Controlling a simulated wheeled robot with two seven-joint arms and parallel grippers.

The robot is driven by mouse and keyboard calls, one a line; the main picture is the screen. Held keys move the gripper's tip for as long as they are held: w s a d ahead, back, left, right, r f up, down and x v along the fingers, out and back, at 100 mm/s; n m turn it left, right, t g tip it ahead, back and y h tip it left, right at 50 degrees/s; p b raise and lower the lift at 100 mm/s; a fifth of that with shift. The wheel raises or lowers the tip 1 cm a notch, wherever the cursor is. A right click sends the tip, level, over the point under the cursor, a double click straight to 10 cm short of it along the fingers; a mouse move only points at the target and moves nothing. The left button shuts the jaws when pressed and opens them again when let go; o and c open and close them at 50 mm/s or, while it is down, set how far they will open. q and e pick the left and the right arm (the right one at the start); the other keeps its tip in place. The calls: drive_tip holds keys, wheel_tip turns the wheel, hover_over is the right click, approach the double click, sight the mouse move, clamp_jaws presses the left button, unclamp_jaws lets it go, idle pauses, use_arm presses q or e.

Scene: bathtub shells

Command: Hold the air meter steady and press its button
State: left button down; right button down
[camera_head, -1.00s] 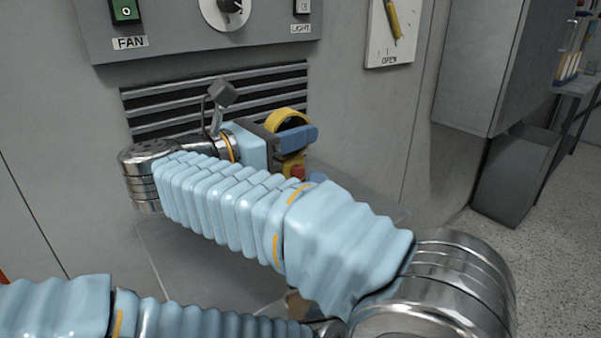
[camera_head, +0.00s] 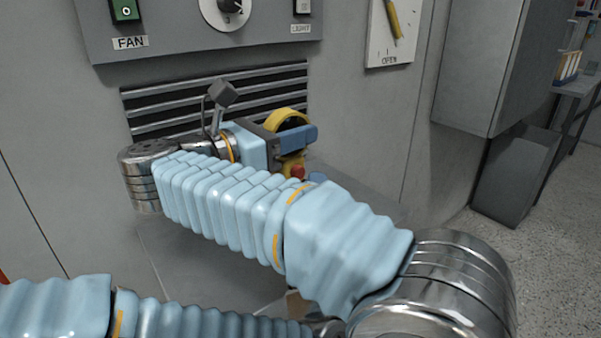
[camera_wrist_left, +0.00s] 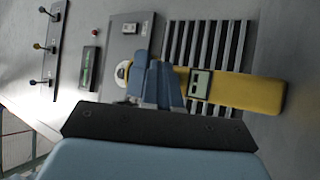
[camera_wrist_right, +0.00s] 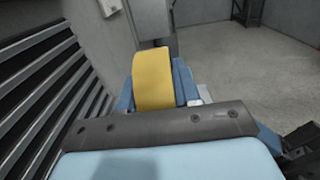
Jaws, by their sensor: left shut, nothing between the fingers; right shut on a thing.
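The yellow air meter (camera_head: 290,120) is held in front of the wall vent by my right gripper (camera_head: 297,142), whose blue fingers clasp it. A red button (camera_head: 297,172) shows low on the meter. In the right wrist view the yellow body (camera_wrist_right: 153,80) sits between both fingers. In the left wrist view my left gripper (camera_wrist_left: 160,78) is shut and empty, its fingers overlapping one end of the yellow meter (camera_wrist_left: 245,92), which has a small display (camera_wrist_left: 200,84). Contact there cannot be told. In the head view the left gripper is mostly hidden behind my right arm.
A slatted vent (camera_head: 165,110) is close behind the meter. Above it is a control panel (camera_head: 180,40) with FAN and LIGHT switches. A grey ledge (camera_head: 355,188) lies below. A cabinet (camera_head: 480,70) and a bin (camera_head: 515,175) stand at the right, with open floor beyond.

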use_arm(q)
drive_tip(key=shift+a, duration=0.1)
idle(0.4)
drive_tip(key=shift+w+a, duration=0.15)
drive_tip(key=shift+w, duration=0.2)
drive_tip(key=shift+w+a, duration=0.3)
drive_tip(key=shift+w, duration=0.05)
idle(0.9)
drive_tip(key=shift+s+d, duration=0.5)
drive_tip(key=shift+s, duration=0.2)
drive_tip(key=shift+s+d, duration=0.75)
drive_tip(key=shift+s, duration=0.3)
drive_tip(key=shift+s+d, duration=0.75)
drive_tip(key=shift+s, duration=0.25)
